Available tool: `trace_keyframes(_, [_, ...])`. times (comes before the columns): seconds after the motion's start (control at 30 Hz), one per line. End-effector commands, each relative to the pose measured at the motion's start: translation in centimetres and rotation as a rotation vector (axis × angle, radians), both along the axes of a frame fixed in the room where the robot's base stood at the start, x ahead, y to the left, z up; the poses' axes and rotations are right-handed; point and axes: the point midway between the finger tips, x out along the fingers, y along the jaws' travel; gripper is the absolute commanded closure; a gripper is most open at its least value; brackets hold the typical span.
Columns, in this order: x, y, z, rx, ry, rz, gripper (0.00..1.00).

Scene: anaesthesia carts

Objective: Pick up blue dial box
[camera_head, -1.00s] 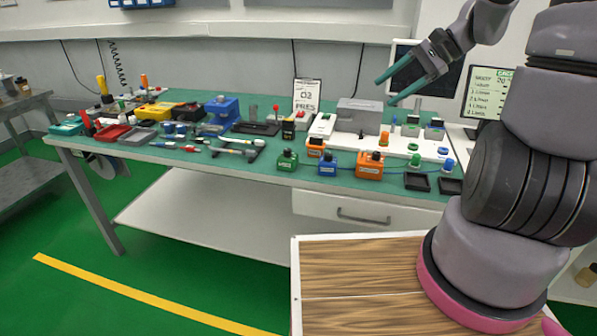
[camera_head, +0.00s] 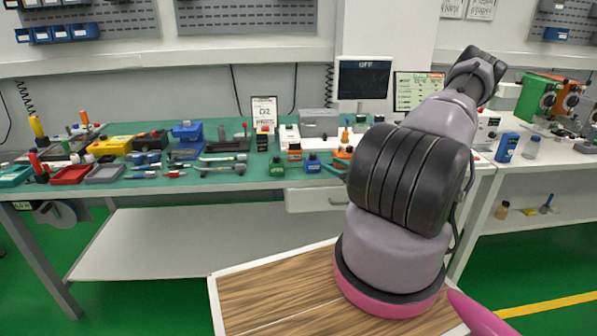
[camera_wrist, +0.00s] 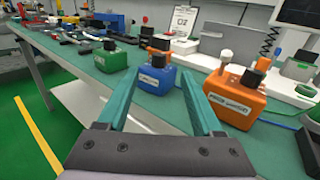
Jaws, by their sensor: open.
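The blue dial box (camera_head: 313,164) stands near the front edge of the green worktop. In the wrist view the blue dial box (camera_wrist: 154,80) is upright, with a white label on its front and a dark knob on top. My gripper (camera_wrist: 159,76) is open, with its two teal fingers spread left and right of the box in the picture. Nothing is held, and I cannot tell whether the fingertips reach the box. In the head view one teal finger (camera_head: 331,170) shows right of the box; the rest of the gripper is hidden behind my arm.
A green box (camera_wrist: 110,57) stands left of the blue one and a larger orange box (camera_wrist: 236,95) right of it, close to the right finger. A smaller orange item (camera_wrist: 160,43) is behind. A drawer (camera_head: 315,198) is below the worktop.

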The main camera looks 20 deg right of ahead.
Motion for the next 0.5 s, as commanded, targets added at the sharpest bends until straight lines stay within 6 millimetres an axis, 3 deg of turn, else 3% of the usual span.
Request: trace_keyframes(0.5, [5.2,1.3,-0.7,0.016,0.004,-0.028,0.33])
